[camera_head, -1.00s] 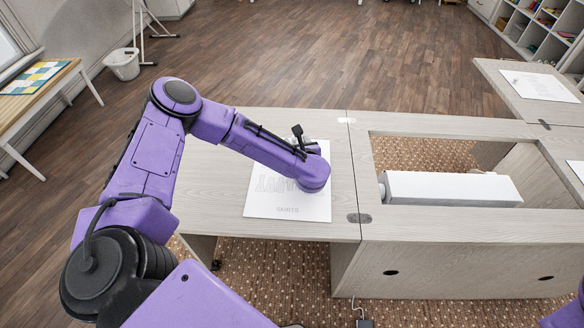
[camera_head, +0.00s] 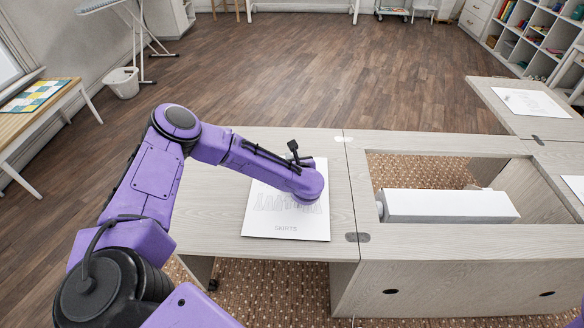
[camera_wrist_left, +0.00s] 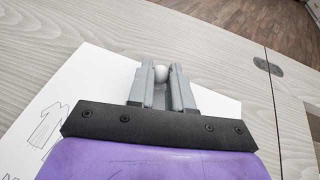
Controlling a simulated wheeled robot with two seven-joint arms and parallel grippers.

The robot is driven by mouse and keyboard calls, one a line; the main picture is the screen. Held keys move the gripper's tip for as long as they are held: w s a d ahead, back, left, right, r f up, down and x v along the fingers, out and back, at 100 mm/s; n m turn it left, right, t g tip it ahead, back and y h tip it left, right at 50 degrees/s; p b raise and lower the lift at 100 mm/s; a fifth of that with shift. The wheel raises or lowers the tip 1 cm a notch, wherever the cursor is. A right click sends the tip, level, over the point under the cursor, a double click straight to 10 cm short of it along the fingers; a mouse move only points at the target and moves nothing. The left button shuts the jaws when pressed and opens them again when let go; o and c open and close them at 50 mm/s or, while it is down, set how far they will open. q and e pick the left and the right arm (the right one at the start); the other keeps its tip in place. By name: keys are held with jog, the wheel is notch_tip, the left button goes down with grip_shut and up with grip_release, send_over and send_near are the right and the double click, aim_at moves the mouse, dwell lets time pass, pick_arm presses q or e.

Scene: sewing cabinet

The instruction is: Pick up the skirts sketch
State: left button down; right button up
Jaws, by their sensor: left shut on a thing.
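The skirts sketch (camera_head: 286,226), a white sheet with pencil drawing and the word SKIRTS, lies on the left grey wooden table top (camera_head: 218,220). It also shows in the left wrist view (camera_wrist_left: 95,85), with a drawn garment at the left. My left arm reaches over the sheet and hides part of it in the head view. In the left wrist view my left gripper (camera_wrist_left: 160,70) is over the sheet, its grey fingers shut on a small whitish rounded piece that appears to belong to the sketch. My right gripper is out of view.
A white sewing machine-like box (camera_head: 447,205) sits in the cabinet opening to the right. Another sheet (camera_head: 530,103) lies on the far right top. Shelves (camera_head: 530,45) stand at the back right. A white bin (camera_head: 122,82) stands on the floor at left.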

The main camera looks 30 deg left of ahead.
pick_arm(q)
notch_tip(320, 180, up, 3)
jog(key=shift+d, duration=0.1)
jog(key=w+r+b+v, duration=0.1)
jog(key=r+b+v, duration=0.2)
jog(key=v, duration=1.3)
jog(key=shift+r, duration=0.3)
jog(key=shift+a, duration=0.25)
